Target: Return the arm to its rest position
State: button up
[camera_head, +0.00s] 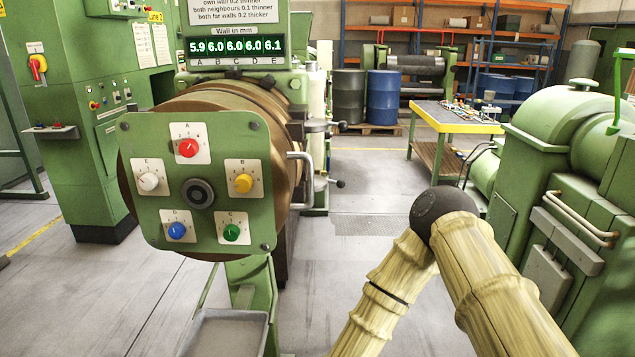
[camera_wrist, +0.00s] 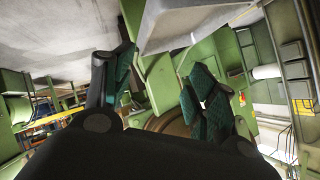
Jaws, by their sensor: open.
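My arm (camera_head: 488,275) shows in the head view at the lower right, bent at a dark round joint, with pale ridged links running down out of the picture. My gripper is outside the head view. In the wrist view my gripper (camera_wrist: 163,80) is open, its two green-padded fingers spread apart with nothing held between them. The green extruder panel (camera_head: 198,240) with several coloured knobs faces me left of the arm, apart from the arm links. The wrist view is tilted and shows green machine parts beyond the fingers.
A grey tray (camera_head: 225,330) sits low below the panel. A green machine (camera_head: 590,235) stands close on the right. A yellow-edged workbench (camera_head: 455,127), blue drums (camera_head: 384,97) and shelving are farther back. Open floor (camera_head: 370,190) lies between the machines.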

jog(key=s+d+f+n+g+h, duration=0.1)
jog(key=s+d+f+g, duration=0.2)
jog(key=s+d+f, duration=0.4)
jog(key=s+d+f+g+h, duration=0.1)
jog(key=s+d+f+g, duration=0.3)
jog(key=d, duration=0.6)
jog(key=s+d+f+n+g+h, duration=0.1)
jog(key=s+d+f, duration=0.3)
jog(key=s+d, duration=0.35)
jog(key=s+d+g+h, duration=0.2)
jog(key=s+d+g, duration=0.1)
jog(key=s+d, duration=0.5)
jog(key=shift+d+r, duration=0.3)
jog(key=shift+d, duration=0.95)
